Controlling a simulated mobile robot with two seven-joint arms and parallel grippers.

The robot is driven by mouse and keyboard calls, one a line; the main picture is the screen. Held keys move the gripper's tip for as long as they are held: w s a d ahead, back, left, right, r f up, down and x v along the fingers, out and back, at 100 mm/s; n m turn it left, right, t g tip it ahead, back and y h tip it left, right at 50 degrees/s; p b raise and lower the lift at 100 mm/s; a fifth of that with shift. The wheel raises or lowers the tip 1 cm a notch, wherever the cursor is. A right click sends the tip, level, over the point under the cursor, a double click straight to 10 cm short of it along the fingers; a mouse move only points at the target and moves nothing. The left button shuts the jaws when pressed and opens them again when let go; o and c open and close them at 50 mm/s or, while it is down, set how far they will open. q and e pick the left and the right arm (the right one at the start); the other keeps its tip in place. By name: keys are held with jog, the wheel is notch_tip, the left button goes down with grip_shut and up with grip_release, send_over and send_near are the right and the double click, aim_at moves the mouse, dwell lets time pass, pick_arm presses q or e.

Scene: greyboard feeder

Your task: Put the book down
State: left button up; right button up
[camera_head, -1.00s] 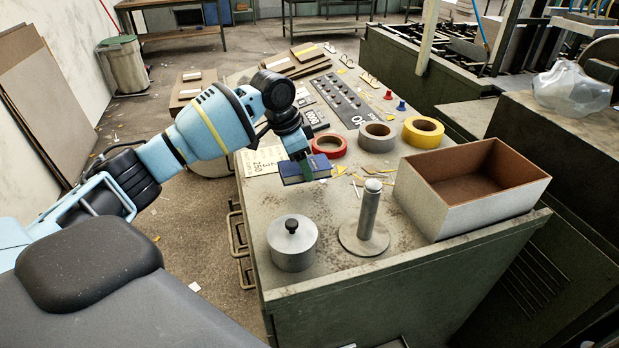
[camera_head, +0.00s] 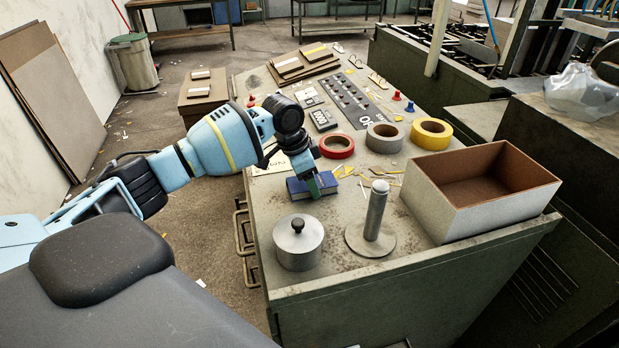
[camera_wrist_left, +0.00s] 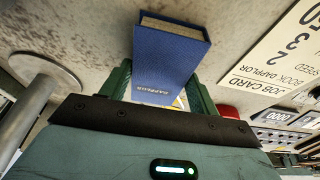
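The small blue book (camera_head: 299,188) is at the left part of the grey bench top (camera_head: 335,264), behind the lidded metal pot. My left gripper (camera_head: 314,184) reaches down to it from above. In the left wrist view the book (camera_wrist_left: 170,62) sits between my green fingers (camera_wrist_left: 162,92), which close on its two sides. Its cover lettering and page edges show there. I cannot tell whether its underside touches the bench. My right gripper is in no view.
A lidded pot (camera_head: 298,246) and a metal post on a round base (camera_head: 373,222) stand close in front. An open box (camera_head: 470,207) is at the right. Tape rolls, red (camera_head: 336,146), grey (camera_head: 384,138) and yellow (camera_head: 432,134), lie behind. A job card (camera_wrist_left: 285,52) lies beside the book.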

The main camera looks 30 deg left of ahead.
pick_arm(q)
jog(key=o, duration=0.3)
jog(key=shift+o, duration=0.2)
jog(key=v, duration=1.2)
jog(key=shift+r+p, duration=0.15)
jog(key=shift+p, duration=0.25)
